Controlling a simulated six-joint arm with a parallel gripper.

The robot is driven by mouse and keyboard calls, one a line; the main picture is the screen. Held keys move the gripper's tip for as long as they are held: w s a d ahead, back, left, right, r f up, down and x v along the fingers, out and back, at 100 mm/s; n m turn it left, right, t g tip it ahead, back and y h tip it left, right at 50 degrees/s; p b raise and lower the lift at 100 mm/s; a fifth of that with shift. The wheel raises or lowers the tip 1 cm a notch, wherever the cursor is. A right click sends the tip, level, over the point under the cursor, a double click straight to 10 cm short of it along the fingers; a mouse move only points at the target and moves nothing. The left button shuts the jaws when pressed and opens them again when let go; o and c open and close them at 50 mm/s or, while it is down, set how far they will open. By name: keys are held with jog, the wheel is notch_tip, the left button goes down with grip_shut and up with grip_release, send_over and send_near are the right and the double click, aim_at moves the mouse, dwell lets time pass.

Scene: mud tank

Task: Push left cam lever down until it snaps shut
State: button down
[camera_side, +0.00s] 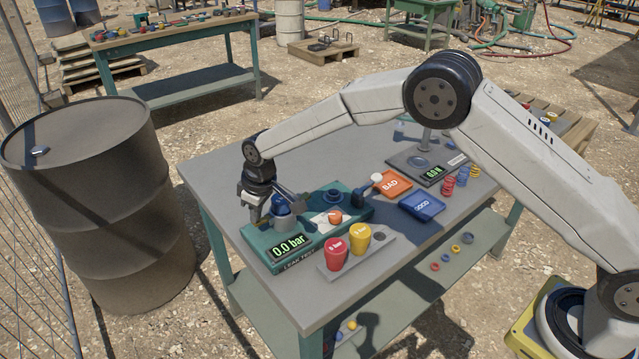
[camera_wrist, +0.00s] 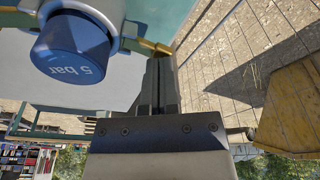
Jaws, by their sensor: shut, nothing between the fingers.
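The teal leak-test unit (camera_side: 318,233) sits on the workbench, its display reading 0.0 bar. A blue cap (camera_side: 281,206) sits in a grey socket at its left end. In the wrist view the blue cap (camera_wrist: 72,47) is marked 5 bar, inside a grey collar with a brass-coloured lever-like arm (camera_wrist: 148,46) on its right. I cannot clearly tell that this is the left cam lever, or its angle. My gripper (camera_side: 254,218) points down just left of the blue cap. In the wrist view the fingers (camera_wrist: 160,66) are together and empty, close to the brass arm; contact is unclear.
A red cup (camera_side: 336,254) and a yellow cup (camera_side: 359,239) stand on a grey tray in front. An orange BAD tray (camera_side: 391,185), a blue GOOD tray (camera_side: 422,206) and coloured springs lie to the right. A rusty drum (camera_side: 95,200) stands left of the bench.

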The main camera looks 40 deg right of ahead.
aim_at(262, 222)
jog(key=shift+f, duration=0.8)
jog(key=shift+r, duration=0.15)
dwell(0.9)
jog(key=shift+r, duration=3.9)
jog(key=shift+s+d+r, duration=0.1)
jog(key=shift+s+d, duration=0.1)
jog(key=shift+d, duration=0.2)
jog(key=s+d+r+m, duration=0.3)
jog(key=s+d, duration=1)
jog(key=s+d+f+m, duration=0.1)
jog(key=s+d, duration=0.2)
jog(key=s, duration=0.5)
jog(key=s+d+f+m+h, duration=0.1)
jog(key=s+d+m, duration=0.1)
jog(key=s, duration=0.5)
jog(key=shift+s+d+t, duration=0.3)
jog(key=shift+s+d, duration=0.1)
jog(key=shift+d, duration=0.3)
